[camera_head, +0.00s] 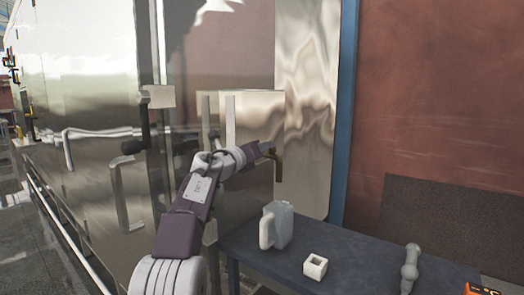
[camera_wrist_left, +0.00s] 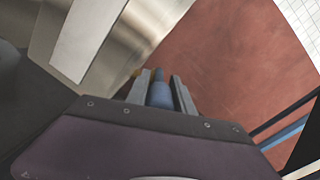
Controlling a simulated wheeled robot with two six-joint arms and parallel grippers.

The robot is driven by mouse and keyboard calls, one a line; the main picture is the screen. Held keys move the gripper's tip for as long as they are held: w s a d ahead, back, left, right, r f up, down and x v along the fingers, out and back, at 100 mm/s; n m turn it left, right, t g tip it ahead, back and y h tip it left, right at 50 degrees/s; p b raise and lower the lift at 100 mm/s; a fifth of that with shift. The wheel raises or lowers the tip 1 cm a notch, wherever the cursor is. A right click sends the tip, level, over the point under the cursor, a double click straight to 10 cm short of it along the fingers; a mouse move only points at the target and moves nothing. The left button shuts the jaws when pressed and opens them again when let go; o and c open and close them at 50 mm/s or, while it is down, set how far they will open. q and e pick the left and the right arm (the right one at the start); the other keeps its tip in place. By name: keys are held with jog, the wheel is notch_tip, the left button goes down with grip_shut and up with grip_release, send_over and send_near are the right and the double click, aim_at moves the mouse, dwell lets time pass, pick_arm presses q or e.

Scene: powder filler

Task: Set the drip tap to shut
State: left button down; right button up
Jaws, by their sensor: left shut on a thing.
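The drip tap (camera_head: 278,169) is brass-brown and sticks out from the shiny metal machine, with its spout pointing down. My left gripper (camera_head: 262,150) is at the top of the tap and mostly hides its handle. In the left wrist view, the gripper's two grey fingers (camera_wrist_left: 160,92) are shut on a rounded blue piece (camera_wrist_left: 160,94), which appears to be the tap's handle. A bit of brass (camera_wrist_left: 136,73) shows beside the left finger. The handle's exact angle cannot be told. My right gripper is in neither view.
A blue table (camera_head: 350,262) stands below the tap. On it are a grey jug (camera_head: 281,226), a white block with a square hole (camera_head: 315,266), a grey bottle-like thing (camera_head: 410,270) and an orange device (camera_head: 476,289). The machine's metal doors (camera_head: 100,100) fill the left.

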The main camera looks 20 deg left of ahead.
pick_arm(q)
jog(key=shift+w+d+f, duration=0.1)
jog(key=shift+f, duration=0.2)
jog(key=c, duration=1.1)
grip_release()
jog(key=shift+r, duration=0.15)
